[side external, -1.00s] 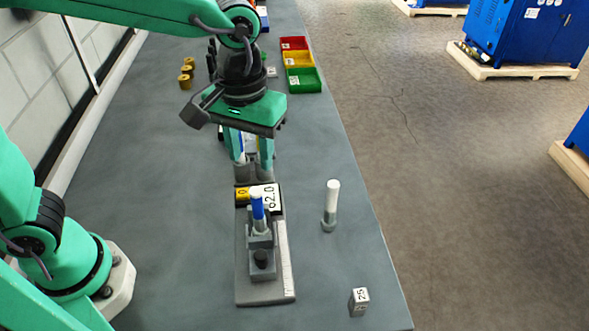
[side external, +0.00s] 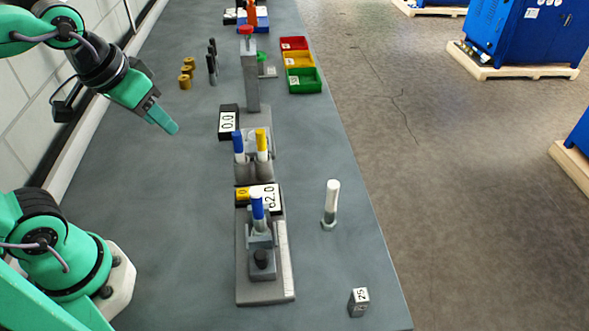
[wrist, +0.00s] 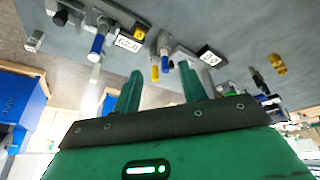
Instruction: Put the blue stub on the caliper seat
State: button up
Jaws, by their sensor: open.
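A blue-topped stub (side external: 258,208) with a white lower part stands upright at the seat of the caliper (side external: 265,292), in front of its 62.0 display; it also shows in the wrist view (wrist: 97,44). Another blue-topped stub (side external: 238,145) and a yellow-topped stub (side external: 262,142) stand side by side in grey holders behind the caliper. My gripper (side external: 166,122) is at the upper left in the side view, above the bench, clear of the stubs and empty. In the wrist view its two green fingers are apart with nothing held between them.
A white stub (side external: 332,197) stands on a grey foot right of the caliper. A small block marked 25 (side external: 359,302) is at the front right. A grey column (side external: 250,80), brass pieces (side external: 186,72) and coloured bins (side external: 303,80) stand farther back. The bench left of the caliper is clear.

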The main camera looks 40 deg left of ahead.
jog(key=shift+s+a+f+t, duration=0.2)
jog(key=shift+s+a+t, duration=0.2)
jog(key=shift+s+a, duration=0.5)
jog(key=shift+o, duration=0.4)
jog(key=shift+w, duration=0.2)
